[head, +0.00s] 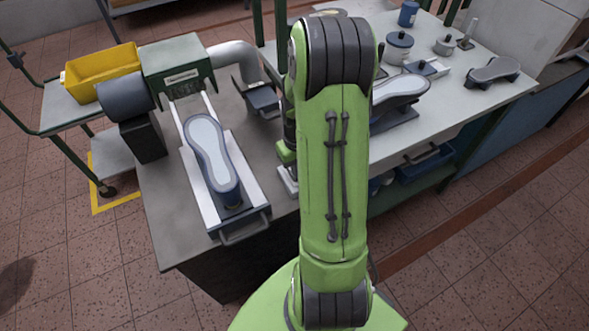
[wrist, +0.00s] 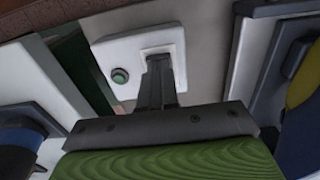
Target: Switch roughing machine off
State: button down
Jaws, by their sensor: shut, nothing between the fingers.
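The roughing machine (head: 178,66) stands on the left of the bench in the head view, with a green housing, a dark cylinder at its side and a pale hose. A shoe last (head: 208,150) lies sole up on its slide. A white switch plate (wrist: 104,52) shows in the wrist view, with a round green button (wrist: 120,75) on its left part. My gripper (wrist: 162,62) is shut and empty, its tips over a paler raised square on the plate. I cannot tell whether they touch it; the tips hide part of it. In the head view my arm hides the gripper.
A pale table (head: 450,110) on the right holds another last, jars and small tools. A yellow bin (head: 102,72) sits on a trolley at left. A slide handle (head: 245,230) juts from the bench front. Bare bench top lies left of the slide.

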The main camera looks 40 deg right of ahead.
notch_tip(320, 180, up, 7)
jog(key=p, duration=0.5)
jog(key=shift+f, duration=0.15)
jog(key=s+a+r+n+t+h, duration=0.1)
jog(key=s+a+r+n+t, duration=0.15)
jog(key=a+r, duration=1.05)
jog(key=s+a+r+t+y, duration=0.1)
jog(key=s+a+r+t, duration=0.2)
jog(key=s+a+r, duration=0.4)
jog(key=shift+s+n, duration=0.35)
jog(key=shift+s, duration=0.5)
